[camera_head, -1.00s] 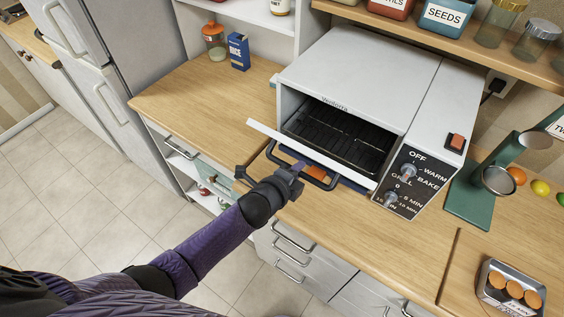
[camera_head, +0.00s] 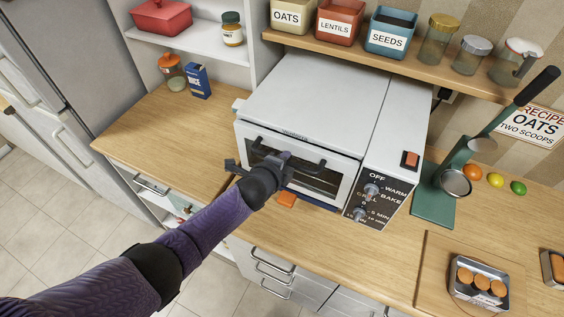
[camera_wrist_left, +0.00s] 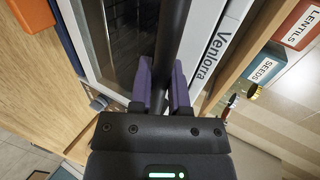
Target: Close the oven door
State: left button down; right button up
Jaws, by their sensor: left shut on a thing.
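The toaster oven (camera_head: 315,90) is a white box on the wooden counter, with a black control panel at its right. Its oven door (camera_head: 347,180) stands about upright against the front, with a dark window; I cannot tell whether a thin gap is left. My left gripper (camera_head: 284,160) is shut on the dark door handle (camera_head: 316,167). In the left wrist view, the purple fingers (camera_wrist_left: 161,88) lie on both sides of the handle bar (camera_wrist_left: 173,40). The gripper hides part of the door and handle. My right gripper is not in view.
A green stand (camera_head: 435,195) with a long lever is right of the oven. A tin of round orange pieces (camera_head: 479,282) sits at the front right. A shelf with jars (camera_head: 437,42) runs above. The counter (camera_head: 150,120) left of the oven is mostly clear.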

pick_arm(q)
jog(key=shift+r, duration=0.1)
dwell(0.3)
jog(key=c, duration=0.9)
grip_release()
jog(key=shift+w+d, duration=0.1)
jog(key=p+v, duration=0.3)
jog(key=v, duration=0.6)
jog(key=shift+s+r+p, duration=0.1)
jog(key=shift+s+p, duration=0.25)
jog(key=shift+s, duration=0.05)
